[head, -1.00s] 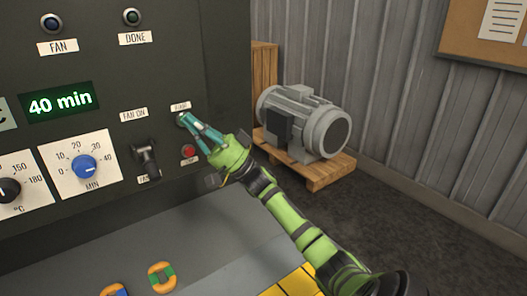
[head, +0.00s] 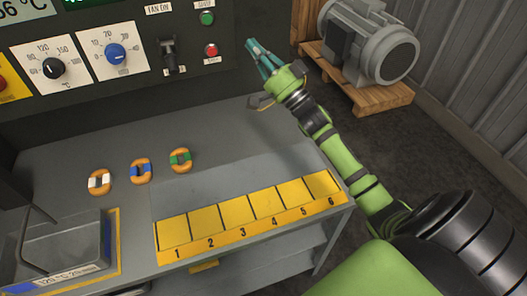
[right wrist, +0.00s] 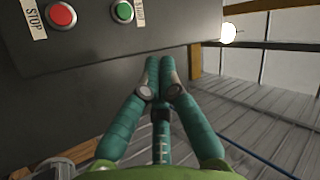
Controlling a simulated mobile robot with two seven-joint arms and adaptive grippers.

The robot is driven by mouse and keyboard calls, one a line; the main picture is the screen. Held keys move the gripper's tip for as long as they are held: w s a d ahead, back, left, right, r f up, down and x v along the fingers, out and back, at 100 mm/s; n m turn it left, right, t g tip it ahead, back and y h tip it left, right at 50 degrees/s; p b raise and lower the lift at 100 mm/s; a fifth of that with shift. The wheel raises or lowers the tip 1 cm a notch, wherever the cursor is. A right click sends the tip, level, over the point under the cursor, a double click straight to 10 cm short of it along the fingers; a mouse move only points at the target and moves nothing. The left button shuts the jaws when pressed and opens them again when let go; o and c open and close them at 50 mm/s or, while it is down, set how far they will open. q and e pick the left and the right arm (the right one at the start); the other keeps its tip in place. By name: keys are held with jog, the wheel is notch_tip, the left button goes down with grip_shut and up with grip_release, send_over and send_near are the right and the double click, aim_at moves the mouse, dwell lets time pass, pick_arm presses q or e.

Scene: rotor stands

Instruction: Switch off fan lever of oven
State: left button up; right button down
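The black fan lever (head: 169,55) is on the oven's dark front panel, between the FAN ON label (head: 158,8) above and a small label (head: 174,71) below. Its knob is at the upper end of its mount, on the FAN ON side. My right gripper (head: 252,45) is to the right of the lever and of the red stop button (head: 211,50), apart from the panel. In the right wrist view its fingers (right wrist: 160,62) are together with nothing between them. The lever is not seen in that view. My left gripper is not in view.
The green start button (head: 207,18) is above the stop button. Below the panel is a grey bench (head: 110,140) with several wound rings, a yellow numbered strip (head: 250,232) and a metal box (head: 65,250). A grey motor (head: 375,45) stands on a pallet at right.

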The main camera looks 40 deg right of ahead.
jog(key=s+a+f+g+h, duration=0.1)
jog(key=a+f+g+h, duration=0.15)
jog(key=f, duration=0.45)
jog(key=s+a+f+g+h, duration=0.1)
jog(key=a+f+g+h, duration=0.2)
jog(key=f, duration=0.5)
jog(key=s+a+f+n+g, duration=0.1)
jog(key=s+f+g, duration=0.1)
jog(key=s+f, duration=0.1)
jog(key=s+a+f+n+g+h, duration=0.1)
jog(key=s+f+g, duration=0.1)
jog(key=f, duration=0.3)
jog(key=s+a+f+g+h, duration=0.1)
jog(key=s+f+g, duration=0.1)
jog(key=s+f, duration=0.2)
jog(key=shift+s+a+n+g, duration=0.15)
jog(key=shift+s+n+g, duration=0.1)
jog(key=shift+s+n, duration=0.2)
jog(key=shift+s+a+f+g, duration=0.2)
jog(key=shift+s+f+g, duration=0.15)
jog(key=shift+s, duration=0.15)
